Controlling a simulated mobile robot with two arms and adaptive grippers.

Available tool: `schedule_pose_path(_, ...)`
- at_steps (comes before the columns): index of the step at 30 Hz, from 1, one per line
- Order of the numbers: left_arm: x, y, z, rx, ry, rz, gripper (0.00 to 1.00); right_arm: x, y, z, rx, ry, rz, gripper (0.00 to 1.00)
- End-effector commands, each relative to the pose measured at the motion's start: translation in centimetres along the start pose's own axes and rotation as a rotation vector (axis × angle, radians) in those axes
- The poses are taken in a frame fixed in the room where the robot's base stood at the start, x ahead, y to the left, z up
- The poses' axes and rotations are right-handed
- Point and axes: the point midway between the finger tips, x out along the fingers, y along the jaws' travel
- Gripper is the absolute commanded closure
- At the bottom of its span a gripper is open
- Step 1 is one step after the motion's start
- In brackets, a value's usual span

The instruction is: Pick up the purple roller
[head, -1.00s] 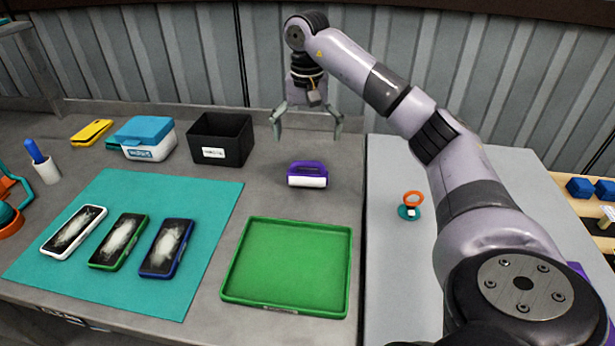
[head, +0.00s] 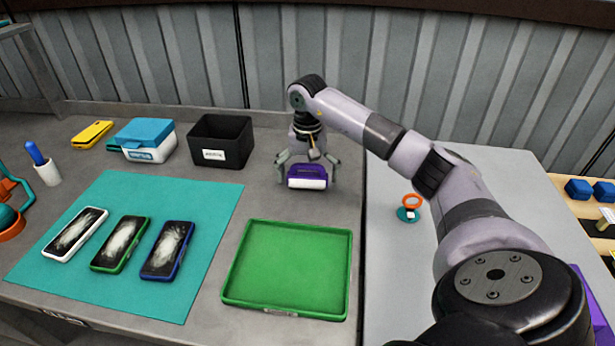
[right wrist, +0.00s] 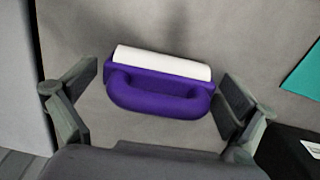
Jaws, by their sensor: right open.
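The purple roller (head: 307,171) lies on the grey table behind the green tray, its white cylinder facing the front. In the right wrist view the roller (right wrist: 158,97) shows its purple handle and white cylinder. My right gripper (head: 308,178) is lowered over it, open, with one finger on each side of the roller. In the right wrist view the fingers of my right gripper (right wrist: 160,95) stand apart at its two ends, with a gap visible on the left; contact on the right is hard to tell. My left gripper is not in view.
A green tray (head: 232,296) lies in front of the roller. A black bin (head: 233,158) and a blue-lidded box (head: 150,152) stand to the left. A teal mat (head: 150,200) holds three phones. A small orange-ringed item (head: 412,201) sits on the right-hand surface.

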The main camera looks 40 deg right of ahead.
Motion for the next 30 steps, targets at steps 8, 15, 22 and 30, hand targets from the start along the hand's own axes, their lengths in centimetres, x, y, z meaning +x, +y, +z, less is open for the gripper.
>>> schedule_pose_path(8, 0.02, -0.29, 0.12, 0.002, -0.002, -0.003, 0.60, -0.03, -0.01, -0.01, 0.000, 0.000, 0.000, 0.11)
schedule_pose_path(15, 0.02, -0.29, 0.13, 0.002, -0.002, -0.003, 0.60, -0.05, -0.01, -0.01, 0.000, 0.000, 0.000, 0.27)
schedule_pose_path(22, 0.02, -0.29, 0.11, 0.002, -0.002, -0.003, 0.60, -0.06, 0.00, -0.01, 0.000, 0.000, 0.000, 0.43)
schedule_pose_path(30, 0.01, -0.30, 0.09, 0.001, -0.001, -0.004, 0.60, -0.10, -0.01, -0.03, 0.001, 0.001, 0.000, 0.49)
